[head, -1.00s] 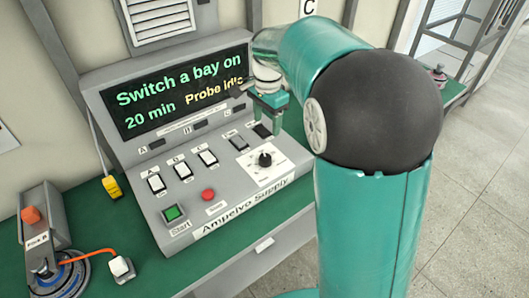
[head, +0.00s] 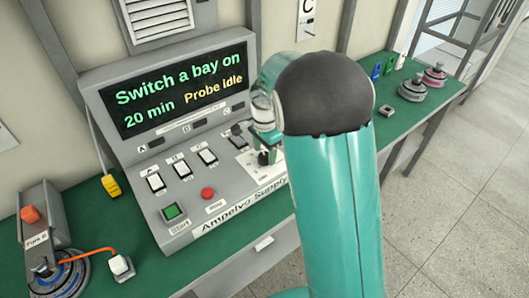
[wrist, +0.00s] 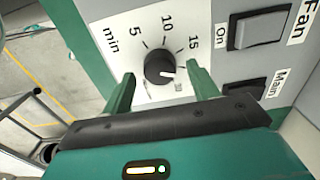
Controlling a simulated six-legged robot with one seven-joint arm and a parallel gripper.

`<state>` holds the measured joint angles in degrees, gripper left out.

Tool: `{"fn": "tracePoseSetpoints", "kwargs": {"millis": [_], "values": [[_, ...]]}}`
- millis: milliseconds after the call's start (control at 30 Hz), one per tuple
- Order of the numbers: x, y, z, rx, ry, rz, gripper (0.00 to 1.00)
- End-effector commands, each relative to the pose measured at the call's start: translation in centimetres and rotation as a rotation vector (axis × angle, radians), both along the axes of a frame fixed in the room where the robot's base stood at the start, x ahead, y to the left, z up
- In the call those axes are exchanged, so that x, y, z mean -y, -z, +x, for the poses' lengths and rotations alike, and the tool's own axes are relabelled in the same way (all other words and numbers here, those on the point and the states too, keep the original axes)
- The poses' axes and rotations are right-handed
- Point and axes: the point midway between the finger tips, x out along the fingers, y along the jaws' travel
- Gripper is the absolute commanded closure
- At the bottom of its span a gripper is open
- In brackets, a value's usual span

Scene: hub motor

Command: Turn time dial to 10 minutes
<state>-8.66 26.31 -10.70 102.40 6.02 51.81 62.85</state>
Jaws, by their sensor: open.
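The time dial (wrist: 157,66) is a round black knob on a white plate marked min, 5, 10 and 15, with another mark partly hidden at lower right. Its white pointer line points right and slightly down, past the 15. In the head view the dial (head: 264,158) is partly covered by my arm. My gripper (wrist: 160,72) is open, with one green finger on each side of the knob. Small gaps seem to show between fingers and knob. The console display (head: 180,88) reads "Switch a bay on", "20 min" and "Probe Idle".
Beside the dial are the Fan switch (wrist: 257,28) and the Main switch (wrist: 245,88), close to the right finger. The console also has several rocker switches, a red button (head: 208,193) and a green Start button (head: 173,211). Coloured items and discs stand on the green bench (head: 385,128) at right.

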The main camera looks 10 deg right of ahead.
Motion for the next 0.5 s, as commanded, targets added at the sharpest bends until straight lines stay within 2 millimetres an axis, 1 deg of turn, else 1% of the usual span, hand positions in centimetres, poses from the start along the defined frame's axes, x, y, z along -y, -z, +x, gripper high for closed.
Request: {"fn": "tracePoseSetpoints", "kwargs": {"millis": [33, 100, 367, 400, 467, 500], "values": [[0.01, 0.49, -0.03, -0.002, 0.000, 0.000, 0.40], [0.00, 0.84, -0.03, -0.001, 0.000, 0.001, 0.40], [-0.01, 0.98, -0.01, 0.000, 0.000, 0.000, 0.40], [-0.01, 0.98, -0.01, 0.000, -0.001, 0.000, 0.44], [-0.01, 0.97, -0.02, 0.000, -0.001, 0.000, 0.56], [-0.01, 0.97, -0.02, 0.000, -0.001, 0.000, 0.64]]}}
